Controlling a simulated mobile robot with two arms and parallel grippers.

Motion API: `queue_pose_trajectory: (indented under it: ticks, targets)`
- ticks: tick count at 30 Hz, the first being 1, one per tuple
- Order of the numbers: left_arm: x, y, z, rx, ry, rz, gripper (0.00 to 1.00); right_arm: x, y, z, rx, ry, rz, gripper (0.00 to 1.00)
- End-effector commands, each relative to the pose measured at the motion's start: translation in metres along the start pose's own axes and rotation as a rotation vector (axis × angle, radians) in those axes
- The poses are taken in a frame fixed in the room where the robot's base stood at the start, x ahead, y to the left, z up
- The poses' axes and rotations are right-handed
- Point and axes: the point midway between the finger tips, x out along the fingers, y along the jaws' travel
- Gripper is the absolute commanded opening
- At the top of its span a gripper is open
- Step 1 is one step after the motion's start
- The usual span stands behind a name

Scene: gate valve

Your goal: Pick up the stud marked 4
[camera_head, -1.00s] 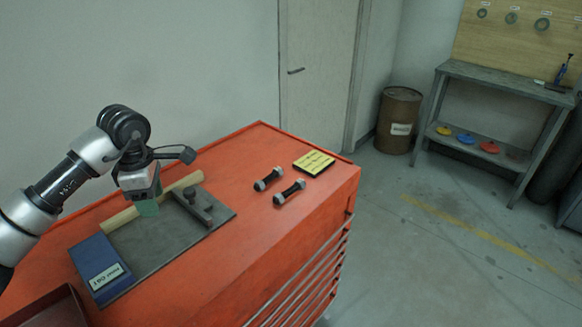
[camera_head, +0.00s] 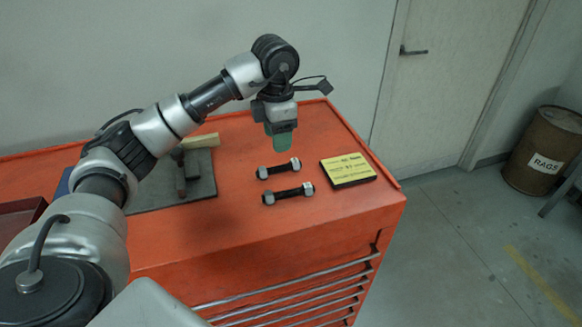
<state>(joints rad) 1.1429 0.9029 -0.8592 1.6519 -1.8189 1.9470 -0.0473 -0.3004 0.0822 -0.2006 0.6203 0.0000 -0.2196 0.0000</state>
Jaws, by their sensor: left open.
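Two dark studs with grey nuts at both ends lie side by side on the red cabinet top (camera_head: 240,225). The far stud (camera_head: 278,169) is just below my left gripper in the picture, and the near stud (camera_head: 288,194) lies in front of it. I cannot read a mark on either stud, so I cannot tell which one is 4. My left gripper (camera_head: 282,145) points down with green fingertips, open and empty, above and slightly behind the far stud. My right gripper is out of view.
A yellow-topped block with writing (camera_head: 348,169) lies right of the studs. A dark mat (camera_head: 203,181) with a tool and a wooden handle is to the left, partly behind my arm. A dark red tray (camera_head: 18,218) is at the far left. A barrel marked RAGS (camera_head: 545,150) stands on the floor.

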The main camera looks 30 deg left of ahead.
Motion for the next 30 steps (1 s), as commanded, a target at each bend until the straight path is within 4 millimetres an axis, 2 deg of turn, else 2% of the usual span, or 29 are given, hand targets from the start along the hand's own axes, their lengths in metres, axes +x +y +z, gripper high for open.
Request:
queue_pose_trajectory:
  ticks: [3, 7, 11, 17, 21, 29, 30]
  targets:
    - [0.020, 0.000, -0.001, 0.001, 0.004, -0.003, 0.50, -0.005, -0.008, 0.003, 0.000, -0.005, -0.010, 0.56]
    - [0.035, 0.000, 0.000, 0.002, 0.002, -0.002, 0.50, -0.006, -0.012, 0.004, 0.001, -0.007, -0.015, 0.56]
    - [0.042, 0.000, 0.001, 0.002, 0.001, -0.002, 0.50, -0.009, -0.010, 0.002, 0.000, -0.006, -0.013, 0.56]
    - [0.070, 0.003, 0.004, 0.003, 0.004, -0.004, 0.50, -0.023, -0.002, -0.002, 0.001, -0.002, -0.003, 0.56]
    - [0.087, 0.003, 0.004, 0.003, 0.002, -0.002, 0.50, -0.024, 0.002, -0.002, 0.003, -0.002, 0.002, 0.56]
    - [0.091, 0.003, 0.004, 0.003, 0.000, 0.000, 0.50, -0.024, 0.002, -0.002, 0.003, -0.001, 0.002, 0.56]
    - [0.091, 0.003, 0.004, 0.003, 0.000, 0.000, 0.47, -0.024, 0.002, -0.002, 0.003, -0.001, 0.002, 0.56]
